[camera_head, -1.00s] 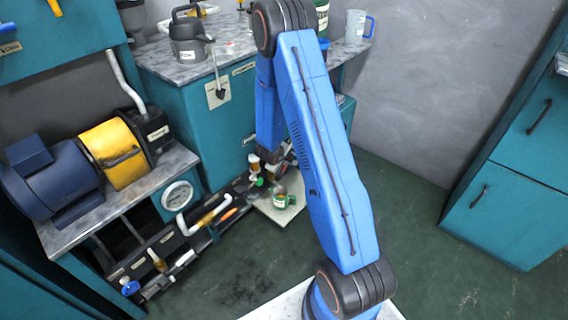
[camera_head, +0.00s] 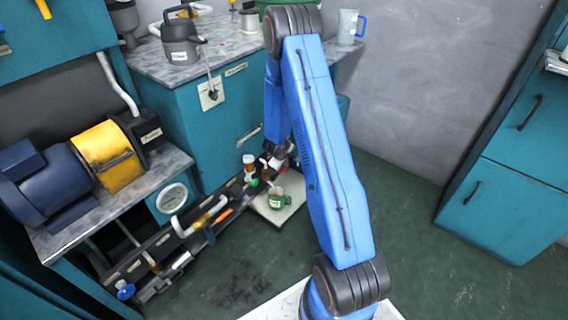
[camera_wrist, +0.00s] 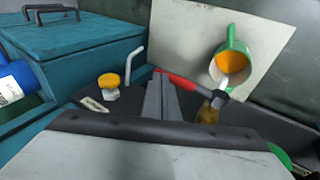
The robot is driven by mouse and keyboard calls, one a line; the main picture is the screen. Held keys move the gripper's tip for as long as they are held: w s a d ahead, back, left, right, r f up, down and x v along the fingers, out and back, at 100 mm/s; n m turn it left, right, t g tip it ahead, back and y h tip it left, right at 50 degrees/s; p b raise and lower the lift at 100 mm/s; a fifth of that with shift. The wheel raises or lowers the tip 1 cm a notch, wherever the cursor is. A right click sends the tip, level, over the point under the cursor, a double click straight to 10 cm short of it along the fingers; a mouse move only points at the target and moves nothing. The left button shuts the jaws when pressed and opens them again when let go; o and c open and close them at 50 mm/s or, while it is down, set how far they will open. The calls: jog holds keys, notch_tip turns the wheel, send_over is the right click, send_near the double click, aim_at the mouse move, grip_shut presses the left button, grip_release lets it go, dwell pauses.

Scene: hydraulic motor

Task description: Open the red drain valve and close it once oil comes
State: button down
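The red valve handle (camera_wrist: 178,80) lies right at my fingertips in the wrist view, running right to a dark metal valve body with a brass-coloured part (camera_wrist: 209,110) below. My gripper (camera_wrist: 163,82) has its two grey fingers close together against or just in front of the handle; I cannot tell whether the handle is between them. A green mug (camera_wrist: 238,48) stands beyond the valve with amber liquid and a pale patch inside. In the head view the green mug (camera_head: 278,200) sits on a light plate, and my gripper is mostly hidden by my arm.
A yellow-capped fitting (camera_wrist: 108,80) and a bent white pipe (camera_wrist: 131,64) stand left of my fingers. A teal box (camera_wrist: 75,45) is at the upper left. The motor with a yellow housing (camera_head: 107,155) is on the left bench. Open floor lies right of my arm.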

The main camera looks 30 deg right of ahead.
jog(key=shift+d+f, duration=0.15)
jog(key=shift+f, duration=0.15)
dwell(0.5)
jog(key=shift+r, duration=0.1)
